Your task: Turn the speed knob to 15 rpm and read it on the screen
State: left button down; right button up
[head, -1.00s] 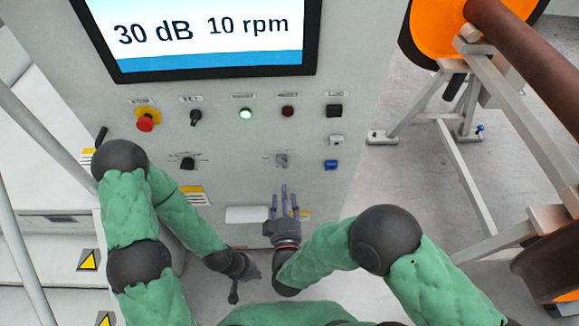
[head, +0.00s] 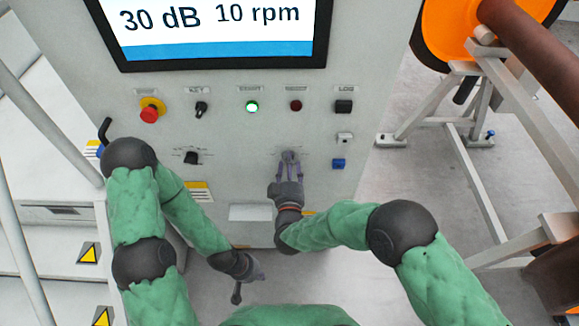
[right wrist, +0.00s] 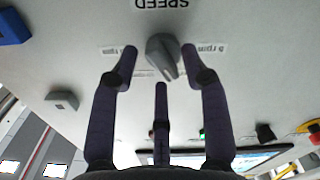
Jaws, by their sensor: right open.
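The grey speed knob (right wrist: 163,55) sits below the upside-down SPEED label in the right wrist view, with rpm labels on either side. My right gripper (head: 289,156) is in front of this knob in the head view. In the wrist view its fingers (right wrist: 160,70) are open around the knob, two at its sides and one below, with visible gaps. In the head view the fingers mostly hide the knob. The screen (head: 215,22) reads 30 dB and 10 rpm. My left gripper (head: 245,277) hangs low, away from the panel; its opening is unclear.
The panel holds a red emergency button (head: 150,112), a black key switch (head: 201,108), a lit green button (head: 252,107), a dark red button (head: 295,105), a black knob (head: 191,157) and a blue switch (head: 338,164). An orange wheel (head: 455,30) on a frame stands right.

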jog(key=shift+w, duration=0.1)
grip_shut()
jog(key=shift+m, duration=0.3)
jog(key=m+b, duration=0.2)
jog(key=m, duration=0.1)
jog(key=m+b, duration=0.2)
jog(key=m, duration=0.2)
jog(key=m+b, duration=0.2)
jog(key=m, duration=0.2)
jog(key=shift+f, duration=0.25)
dwell(0.4)
grip_release()
